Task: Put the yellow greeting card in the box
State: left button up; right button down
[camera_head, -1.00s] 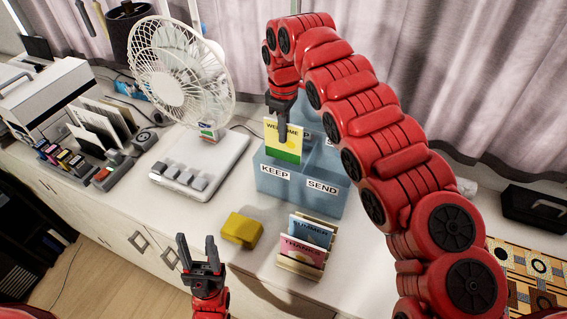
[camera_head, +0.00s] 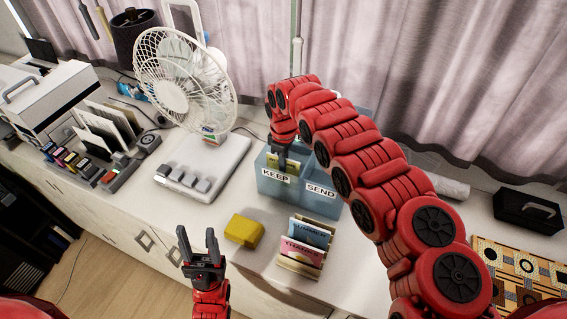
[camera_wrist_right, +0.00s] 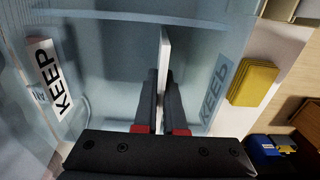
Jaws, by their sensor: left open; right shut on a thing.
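The yellow greeting card (camera_head: 287,163) is down inside the KEEP compartment of the translucent blue box (camera_head: 325,203), with only its top part showing in the head view. My right gripper (camera_head: 282,160) is shut on the card from above. In the right wrist view the card (camera_wrist_right: 165,70) is seen edge-on between the two fingers (camera_wrist_right: 164,105), between the compartment's walls. Whether the card touches the box floor is unclear. My left gripper (camera_head: 200,246) is open and empty in front of the counter, left of the yellow block.
A yellow block (camera_head: 244,230) and a card rack (camera_head: 301,262) with cards reading SUMMER and THANKS stand in front of the box. A white fan (camera_head: 184,83) stands to its left. A black case (camera_head: 528,211) and patterned mat lie right.

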jog(key=shift+f, duration=0.2)
jog(key=c, duration=1)
grip_release()
jog(key=shift+r, duration=0.1)
notch_tip(320, 180, up, 11)
jog(key=b, duration=0.4)
jog(key=shift+a+b, duration=0.1)
jog(key=shift+b, duration=0.2)
jog(key=shift+r, duration=0.6)
jog(key=shift+s, duration=0.1)
